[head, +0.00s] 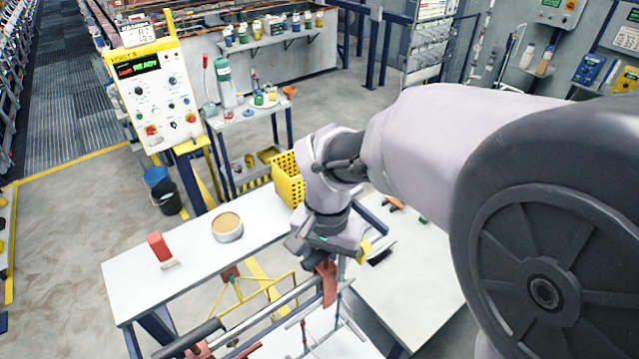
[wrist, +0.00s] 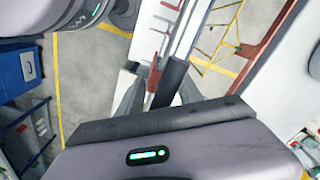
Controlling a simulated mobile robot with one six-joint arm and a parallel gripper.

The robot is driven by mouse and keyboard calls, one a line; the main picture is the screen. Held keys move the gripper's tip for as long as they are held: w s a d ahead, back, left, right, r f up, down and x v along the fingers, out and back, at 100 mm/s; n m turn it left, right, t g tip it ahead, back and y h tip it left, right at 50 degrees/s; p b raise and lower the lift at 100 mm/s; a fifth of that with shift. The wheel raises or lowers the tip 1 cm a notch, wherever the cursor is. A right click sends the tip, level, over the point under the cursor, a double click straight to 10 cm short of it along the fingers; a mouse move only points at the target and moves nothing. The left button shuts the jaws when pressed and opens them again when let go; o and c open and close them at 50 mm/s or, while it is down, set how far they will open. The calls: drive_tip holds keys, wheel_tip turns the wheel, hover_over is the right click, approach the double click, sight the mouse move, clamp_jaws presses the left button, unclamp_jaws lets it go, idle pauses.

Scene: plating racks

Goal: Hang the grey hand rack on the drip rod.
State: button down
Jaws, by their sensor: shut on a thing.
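My gripper (head: 320,256) is low over the bench, its fingertips (wrist: 160,92) shut around part of the grey hand rack. The rack's thin stems (head: 337,310), some red-tipped, show below the gripper in the head view. The held part is largely hidden there. The drip rod (head: 283,302) is a metal bar running from bottom left up to a red upright (head: 327,283) just below my gripper. In the wrist view the rod (wrist: 188,28) runs away from the fingers, with a dark sleeve near them. I cannot tell whether the rack touches the rod.
A yellow wire rack (head: 262,290) is beside the rod. The white bench (head: 130,282) bears a round tan-filled dish (head: 227,227) and a red block (head: 160,248). A yellow basket (head: 288,180) stands behind my wrist. A second white table (head: 415,270) at right has small tools.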

idle(0.3)
drive_tip(key=c, duration=0.7)
unclamp_jaws()
drive_tip(key=shift+f, duration=0.1)
wheel_tip(320, 180, up, 17)
drive_tip(key=p, duration=0.2)
drive_tip(key=s+d+t+y, duration=0.2)
drive_tip(key=s+d+t, duration=0.5)
drive_tip(key=s, duration=0.2)
wheel_tip(320, 180, down, 42)
drive_tip(key=s+g+b, duration=0.1)
drive_tip(key=s+b, duration=0.1)
drive_tip(key=b, duration=3.5)
drive_tip(key=shift+r, duration=0.25)
drive_tip(key=shift+s+a, duration=0.1)
